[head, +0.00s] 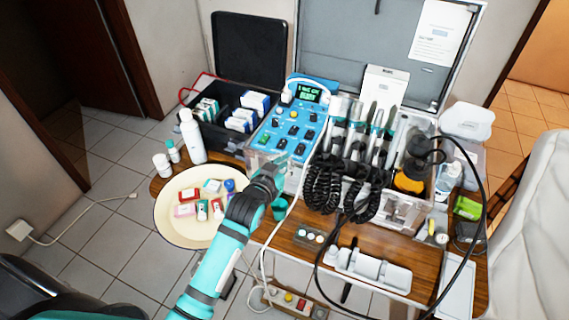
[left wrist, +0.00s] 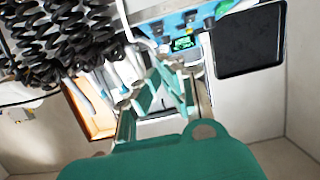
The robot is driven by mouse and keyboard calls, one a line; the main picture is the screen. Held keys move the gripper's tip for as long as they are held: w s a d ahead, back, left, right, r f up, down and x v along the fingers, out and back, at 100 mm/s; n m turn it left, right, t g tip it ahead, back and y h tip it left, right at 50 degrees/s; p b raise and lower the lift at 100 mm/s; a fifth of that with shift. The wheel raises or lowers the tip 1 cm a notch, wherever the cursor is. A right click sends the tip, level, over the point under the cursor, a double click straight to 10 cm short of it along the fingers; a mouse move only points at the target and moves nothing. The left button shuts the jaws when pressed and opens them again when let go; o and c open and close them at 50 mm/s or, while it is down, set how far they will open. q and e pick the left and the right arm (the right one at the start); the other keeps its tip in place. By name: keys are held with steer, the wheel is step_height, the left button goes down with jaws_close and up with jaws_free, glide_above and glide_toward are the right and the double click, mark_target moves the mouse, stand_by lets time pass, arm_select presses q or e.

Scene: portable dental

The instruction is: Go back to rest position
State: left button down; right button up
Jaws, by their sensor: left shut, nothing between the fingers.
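My left arm comes in from the bottom in the head view. Its gripper (head: 274,170) is shut and empty, in front of the blue control panel (head: 290,125) of the dental unit. In the left wrist view the left gripper's fingers (left wrist: 168,92) point toward the panel (left wrist: 185,25) and its green display. Whether the fingertips touch the unit I cannot tell. My right gripper is not in view.
A round cream tray (head: 168,232) with small coloured items lies left of my arm. A white bottle (head: 192,137) stands behind it. Black coiled cords (head: 325,185) hang right of the gripper. A white chair (head: 535,220) is at the right.

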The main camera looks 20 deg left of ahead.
arm_select(q)
steer(key=shift+w, duration=0.1)
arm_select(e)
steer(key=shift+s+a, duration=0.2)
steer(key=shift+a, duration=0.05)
arm_select(q)
steer(key=shift+f, duration=0.1)
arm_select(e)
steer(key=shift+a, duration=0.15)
arm_select(q)
steer(key=s+f+m+g, duration=0.1)
steer(key=s+f+g, duration=0.25)
steer(key=s, duration=0.65)
steer(key=s+f+g, duration=0.2)
steer(key=s+g, duration=0.2)
steer(key=s, duration=0.7)
steer(key=s+f+m+g, duration=0.1)
steer(key=s+f+g, duration=0.15)
steer(key=s, duration=0.75)
step_height(320, 180, down, 28)
steer(key=s+g, duration=0.2)
steer(key=s, duration=0.1)
steer(key=s+a+f+g+b, duration=0.1)
steer(key=s+a+f, duration=0.2)
steer(key=s+f, duration=1.2)
steer(key=shift+s+g+y, duration=0.3)
steer(key=shift+s, duration=0.1)
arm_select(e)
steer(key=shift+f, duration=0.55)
